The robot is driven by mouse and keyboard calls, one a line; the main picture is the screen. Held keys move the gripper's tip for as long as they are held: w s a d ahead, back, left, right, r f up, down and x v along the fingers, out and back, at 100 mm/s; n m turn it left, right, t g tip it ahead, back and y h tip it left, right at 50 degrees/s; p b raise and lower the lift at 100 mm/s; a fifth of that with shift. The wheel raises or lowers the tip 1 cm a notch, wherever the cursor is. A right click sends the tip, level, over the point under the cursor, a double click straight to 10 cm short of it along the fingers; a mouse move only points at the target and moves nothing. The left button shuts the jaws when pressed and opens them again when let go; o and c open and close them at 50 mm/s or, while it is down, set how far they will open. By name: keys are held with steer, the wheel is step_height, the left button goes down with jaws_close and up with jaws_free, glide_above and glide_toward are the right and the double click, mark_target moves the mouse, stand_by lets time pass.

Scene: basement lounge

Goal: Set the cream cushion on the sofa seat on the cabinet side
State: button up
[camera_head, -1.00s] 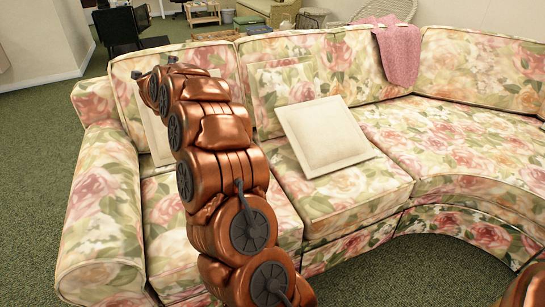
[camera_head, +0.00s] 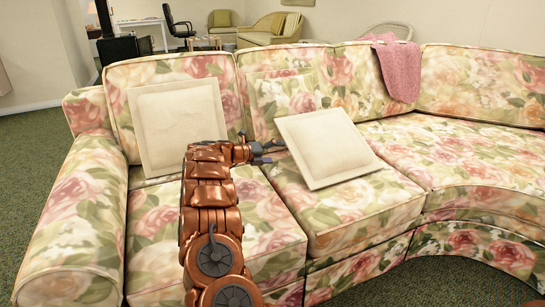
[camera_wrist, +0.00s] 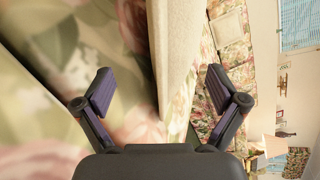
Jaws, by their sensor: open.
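A cream cushion (camera_head: 325,147) leans tilted on the middle part of the flowered sofa (camera_head: 345,232), its lower edge on the seat. A second cream cushion (camera_head: 178,125) stands against the backrest at the left end. My gripper (camera_head: 264,148) is open at the left edge of the tilted cushion. In the wrist view the fingers (camera_wrist: 158,92) are spread, with a cream cushion edge (camera_wrist: 175,60) showing between them, nearer the right finger. I cannot tell whether either finger touches it. No cabinet is clearly recognisable.
A flowered cushion (camera_head: 281,98) rests against the backrest behind my gripper. A pink cloth (camera_head: 397,68) hangs over the backrest. The sofa curves round at the right, where the seat (camera_head: 450,145) is bare. The left armrest (camera_head: 78,215) borders the left seat.

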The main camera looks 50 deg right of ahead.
mark_target(295, 149)
steer(key=p+x, duration=0.2)
steer(key=x, duration=0.6)
steer(key=shift+s+d+r, duration=0.1)
steer(key=shift+d, duration=0.2)
steer(key=shift+s+d+f, duration=0.15)
steer(key=shift+d+f, duration=0.05)
steer(key=shift+d, duration=0.25)
